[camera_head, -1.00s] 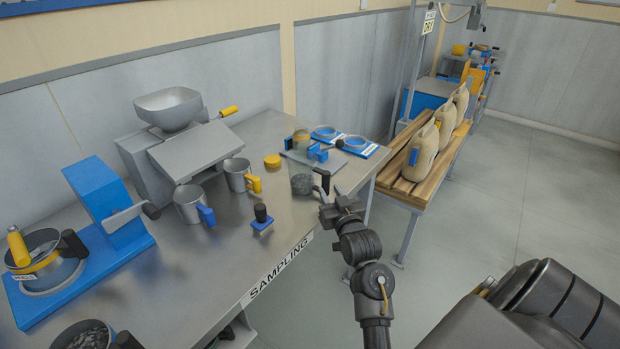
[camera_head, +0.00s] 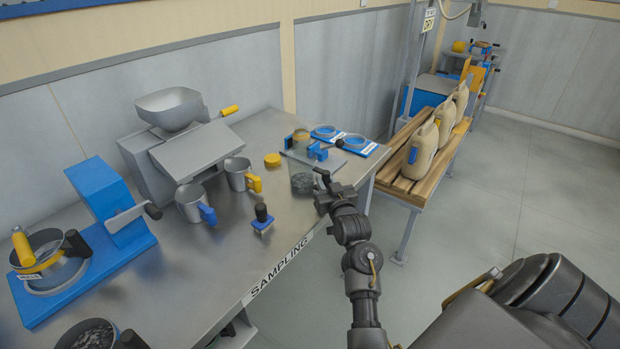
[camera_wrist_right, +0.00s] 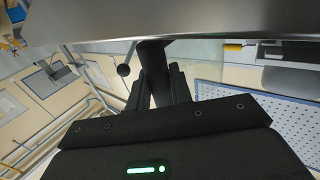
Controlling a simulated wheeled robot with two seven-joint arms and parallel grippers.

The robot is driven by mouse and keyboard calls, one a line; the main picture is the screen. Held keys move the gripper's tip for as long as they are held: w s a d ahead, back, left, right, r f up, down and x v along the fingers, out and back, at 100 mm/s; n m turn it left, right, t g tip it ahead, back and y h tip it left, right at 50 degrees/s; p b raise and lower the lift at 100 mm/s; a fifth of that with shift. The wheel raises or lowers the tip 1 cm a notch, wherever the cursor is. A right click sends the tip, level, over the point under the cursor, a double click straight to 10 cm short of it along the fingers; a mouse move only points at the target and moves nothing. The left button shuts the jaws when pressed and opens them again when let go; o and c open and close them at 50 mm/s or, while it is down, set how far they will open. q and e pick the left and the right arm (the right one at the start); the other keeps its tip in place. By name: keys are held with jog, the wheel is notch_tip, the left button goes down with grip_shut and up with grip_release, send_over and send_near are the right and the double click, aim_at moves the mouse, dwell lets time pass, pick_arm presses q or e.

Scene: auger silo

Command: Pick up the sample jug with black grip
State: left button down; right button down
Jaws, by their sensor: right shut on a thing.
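My right gripper (camera_head: 325,192) reaches in from the lower right and is shut on this black grip. The jug still appears to stand on the table. In the right wrist view the fingers (camera_wrist_right: 160,92) close around a black upright piece (camera_wrist_right: 153,58) below a smooth grey surface. My left gripper is not in view.
Metal cups with blue (camera_head: 193,203) and yellow (camera_head: 241,175) handles and a black-knobbed stamp (camera_head: 262,216) stand left of the jug. A wooden bench (camera_head: 402,186) with beige jugs stands to the right.

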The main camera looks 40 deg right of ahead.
aim_at(328, 174)
jog(key=shift+r, duration=0.15)
jog(key=shift+r, duration=0.25)
notch_tip(328, 174, up, 3)
jog(key=shift+f+b, duration=0.15)
jog(key=shift+b, duration=0.35)
jog(key=s+a+r+p, duration=0.2)
jog(key=s+a+r, duration=0.3)
jog(key=s+r, duration=0.4)
jog(key=s, duration=0.4)
jog(key=shift+r, duration=0.3)
jog(key=shift+a, duration=0.1)
